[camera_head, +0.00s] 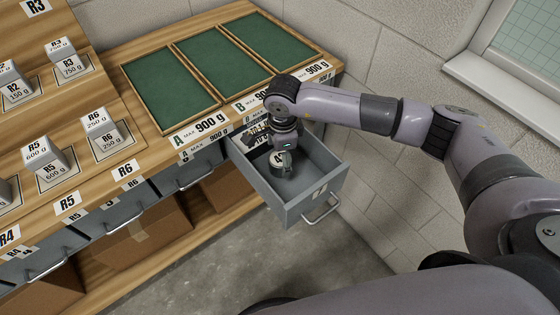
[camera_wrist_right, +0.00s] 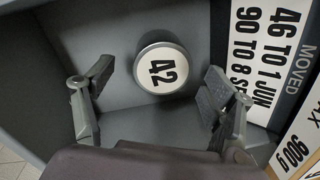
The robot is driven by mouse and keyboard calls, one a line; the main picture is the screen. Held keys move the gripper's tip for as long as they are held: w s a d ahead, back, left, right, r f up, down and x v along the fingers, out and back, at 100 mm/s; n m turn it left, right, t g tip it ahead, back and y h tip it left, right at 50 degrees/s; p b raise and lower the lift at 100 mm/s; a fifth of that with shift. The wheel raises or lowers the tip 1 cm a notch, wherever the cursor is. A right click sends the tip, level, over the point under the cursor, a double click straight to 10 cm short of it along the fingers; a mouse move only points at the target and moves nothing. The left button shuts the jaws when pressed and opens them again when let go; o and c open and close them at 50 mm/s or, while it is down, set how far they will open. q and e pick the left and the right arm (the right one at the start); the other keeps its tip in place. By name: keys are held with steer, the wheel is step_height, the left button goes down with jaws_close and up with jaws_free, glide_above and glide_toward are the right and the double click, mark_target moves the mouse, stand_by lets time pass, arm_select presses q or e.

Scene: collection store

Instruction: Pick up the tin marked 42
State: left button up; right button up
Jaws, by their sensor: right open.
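The tin marked 42 (camera_wrist_right: 162,68) is a short round tin with a white lid and black numerals. It stands on the floor of the open grey drawer (camera_head: 322,193); in the head view the tin (camera_head: 281,160) is partly hidden by my right gripper. My right gripper (camera_head: 284,145) reaches down into the drawer from above. In the right wrist view its two fingers (camera_wrist_right: 155,90) are spread apart, with the tin between and slightly beyond them, and nothing is held. My left gripper is not in view.
A printed card (camera_wrist_right: 262,60) reading "MOVED" lies in the drawer beside the tin. The drawer walls stand close around my gripper. Above are green trays (camera_head: 170,88) and labelled weight blocks (camera_head: 45,158) on the wooden counter. A wall rises at the right.

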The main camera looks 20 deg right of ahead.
mark_target(281, 161)
step_height(281, 161, down, 3)
steer(key=shift+w+r, duration=0.1)
steer(key=shift+r, duration=0.05)
steer(key=shift+w+f, duration=0.1)
steer(key=shift+f, duration=0.45)
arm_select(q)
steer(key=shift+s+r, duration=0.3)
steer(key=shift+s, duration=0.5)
arm_select(e)
steer(key=shift+c, duration=0.4)
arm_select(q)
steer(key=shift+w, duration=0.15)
arm_select(e)
steer(key=c, duration=1.2)
